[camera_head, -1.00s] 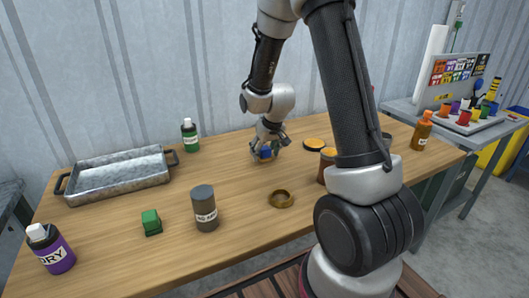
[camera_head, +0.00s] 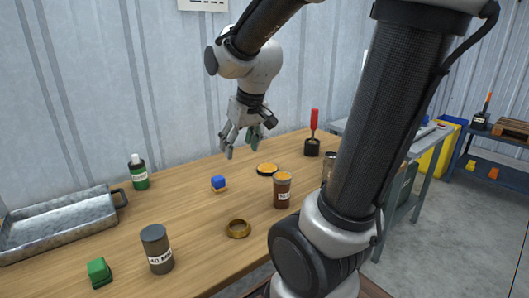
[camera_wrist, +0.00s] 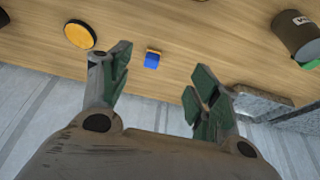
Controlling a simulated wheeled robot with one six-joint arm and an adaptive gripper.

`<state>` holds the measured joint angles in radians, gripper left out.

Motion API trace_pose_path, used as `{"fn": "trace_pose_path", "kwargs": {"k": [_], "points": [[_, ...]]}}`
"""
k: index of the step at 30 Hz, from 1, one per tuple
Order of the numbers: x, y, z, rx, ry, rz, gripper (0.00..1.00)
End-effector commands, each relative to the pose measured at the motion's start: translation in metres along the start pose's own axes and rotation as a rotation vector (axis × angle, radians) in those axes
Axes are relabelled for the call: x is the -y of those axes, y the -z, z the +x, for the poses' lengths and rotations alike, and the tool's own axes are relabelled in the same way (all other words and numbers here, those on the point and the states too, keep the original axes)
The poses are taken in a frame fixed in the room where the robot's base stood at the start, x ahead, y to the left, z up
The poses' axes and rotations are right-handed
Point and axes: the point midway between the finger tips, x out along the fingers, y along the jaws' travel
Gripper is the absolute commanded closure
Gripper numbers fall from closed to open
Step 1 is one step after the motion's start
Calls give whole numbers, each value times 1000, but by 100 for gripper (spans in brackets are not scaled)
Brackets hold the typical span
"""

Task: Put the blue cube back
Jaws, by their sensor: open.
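The blue cube (camera_head: 218,182) sits on a small orange-yellow base on the wooden table. In the wrist view the blue cube (camera_wrist: 152,60) lies beyond my fingertips, between them, with the orange-yellow base edge showing beside it. My gripper (camera_head: 240,147) is raised above the table, behind and to the right of the cube, apart from it.
A green block (camera_head: 98,271), grey can (camera_head: 157,249), brass ring (camera_head: 238,229) and brown jar (camera_head: 283,191) stand nearer the front. An orange disc (camera_head: 267,169) lies right of the cube. A metal tray (camera_head: 60,224) and green bottle (camera_head: 138,172) are left. Bare table surrounds the cube.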

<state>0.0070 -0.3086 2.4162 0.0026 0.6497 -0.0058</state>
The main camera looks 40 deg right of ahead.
Motion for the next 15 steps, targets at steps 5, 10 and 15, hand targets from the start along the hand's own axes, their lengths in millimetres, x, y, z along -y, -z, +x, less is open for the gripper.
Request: {"fn": "trace_pose_path", "kwargs": {"k": [5, 10, 15], "points": [[1, -67, -58, -3, 2, 1, 38], [2, -109, -79, 5, 2, 1, 38], [2, -120, -83, 10, 2, 1, 38]]}}
